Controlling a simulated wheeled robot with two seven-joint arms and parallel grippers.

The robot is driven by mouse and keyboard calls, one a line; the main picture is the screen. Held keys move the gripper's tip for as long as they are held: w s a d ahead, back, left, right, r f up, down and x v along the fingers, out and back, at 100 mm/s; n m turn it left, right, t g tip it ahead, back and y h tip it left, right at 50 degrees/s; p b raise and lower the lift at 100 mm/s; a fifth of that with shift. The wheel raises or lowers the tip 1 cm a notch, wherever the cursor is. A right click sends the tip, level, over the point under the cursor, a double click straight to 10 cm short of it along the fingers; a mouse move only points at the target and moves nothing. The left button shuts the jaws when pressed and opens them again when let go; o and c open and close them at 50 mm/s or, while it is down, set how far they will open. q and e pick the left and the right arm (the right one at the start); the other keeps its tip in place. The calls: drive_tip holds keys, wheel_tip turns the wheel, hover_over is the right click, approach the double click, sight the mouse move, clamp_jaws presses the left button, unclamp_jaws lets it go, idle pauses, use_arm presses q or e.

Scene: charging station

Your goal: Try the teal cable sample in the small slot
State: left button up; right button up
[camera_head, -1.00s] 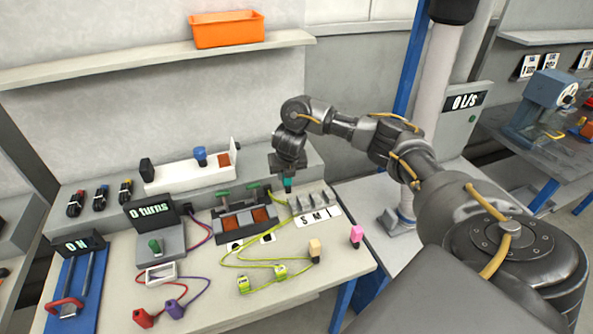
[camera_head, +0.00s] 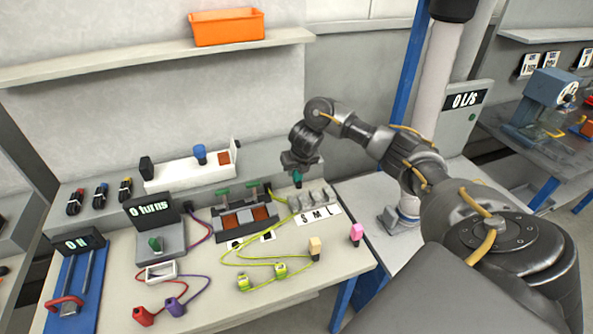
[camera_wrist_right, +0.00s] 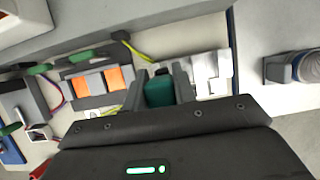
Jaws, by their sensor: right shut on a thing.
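My right gripper (camera_head: 299,166) is shut on the teal cable sample (camera_head: 297,181), which hangs below the fingers over the back of the bench. In the right wrist view the teal sample (camera_wrist_right: 158,90) sits between the two fingers (camera_wrist_right: 159,88). Just right of and below it in the head view is the grey slot block (camera_head: 318,197), with a white label strip (camera_head: 319,215) reading S, M, L. In the head view the sample overlaps the block's left, S end; I cannot tell whether it touches or enters a slot. My left gripper is out of view.
A beige sample (camera_head: 314,247) and a pink sample (camera_head: 357,233) stand at the bench's right front. Yellow-green cables (camera_head: 245,257) lie in front of a fixture with orange pads (camera_head: 260,214) and green handles. An orange bin (camera_head: 227,27) sits on the shelf above.

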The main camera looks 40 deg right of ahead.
sight(296, 185)
drive_tip(key=shift+f+b, duration=1.95)
drive_tip(key=shift+f, duration=0.85)
drive_tip(key=shift+f+b, duration=0.5)
drive_tip(key=shift+f, duration=0.35)
drive_tip(key=shift+r, duration=0.15)
drive_tip(key=shift+r+p, duration=0.5)
drive_tip(key=shift+p, duration=0.1)
idle(1.2)
drive_tip(key=shift+f+b, duration=0.35)
drive_tip(key=shift+f, duration=0.35)
